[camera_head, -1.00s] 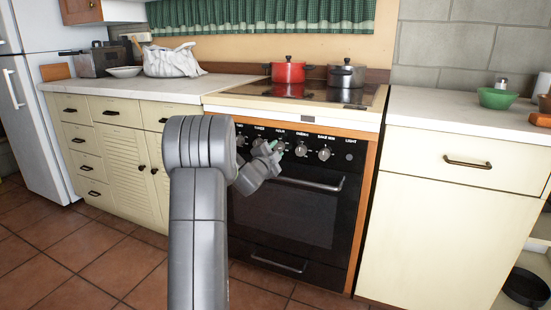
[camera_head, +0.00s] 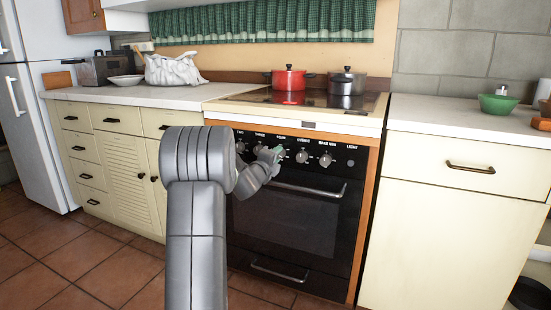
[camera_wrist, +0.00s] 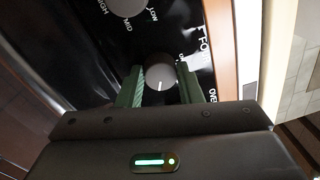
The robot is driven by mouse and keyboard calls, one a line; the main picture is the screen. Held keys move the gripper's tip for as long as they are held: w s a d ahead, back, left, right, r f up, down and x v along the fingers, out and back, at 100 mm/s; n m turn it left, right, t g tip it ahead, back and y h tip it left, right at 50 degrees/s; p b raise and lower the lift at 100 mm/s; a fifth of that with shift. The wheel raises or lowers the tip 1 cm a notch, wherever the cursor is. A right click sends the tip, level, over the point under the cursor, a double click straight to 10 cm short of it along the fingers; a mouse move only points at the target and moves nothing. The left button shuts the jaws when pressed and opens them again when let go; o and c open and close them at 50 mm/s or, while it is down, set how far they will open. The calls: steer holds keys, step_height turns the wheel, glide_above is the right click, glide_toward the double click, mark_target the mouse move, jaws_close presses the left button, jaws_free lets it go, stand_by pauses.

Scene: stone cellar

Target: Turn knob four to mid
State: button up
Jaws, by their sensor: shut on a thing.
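Knob four (camera_wrist: 160,72) is a round grey knob on the black stove panel, between the two green fingers of my gripper (camera_wrist: 160,84). My gripper is shut on it. The knob's white mark points toward the bottom of the wrist view. An "off" label shows at the knob's upper right; the labels below it are hidden by my gripper. In the head view my gripper (camera_head: 279,152) is at the panel under the "FOUR" label, and the fingers partly hide the knob. The neighbouring knob (camera_wrist: 128,5) has HIGH, MID and LOW labels, with MID on its lower side.
More knobs stand close on both sides, including the oven knob (camera_head: 303,156) and the bake-minutes knob (camera_head: 325,160). The oven handle (camera_head: 308,190) juts out below. A red pot (camera_head: 288,78) and a grey pot (camera_head: 346,82) stand on the cooktop.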

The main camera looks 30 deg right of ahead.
steer(key=shift+m, duration=0.3)
steer(key=o, duration=1)
steer(key=shift+c, duration=0.2)
steer(key=shift+s+a, duration=0.35)
steer(key=shift+a, duration=0.1)
steer(key=p+v, duration=0.2)
steer(key=v, duration=1)
steer(key=shift+s+a, duration=0.2)
steer(key=shift+a, duration=0.05)
steer(key=shift+f, duration=0.1)
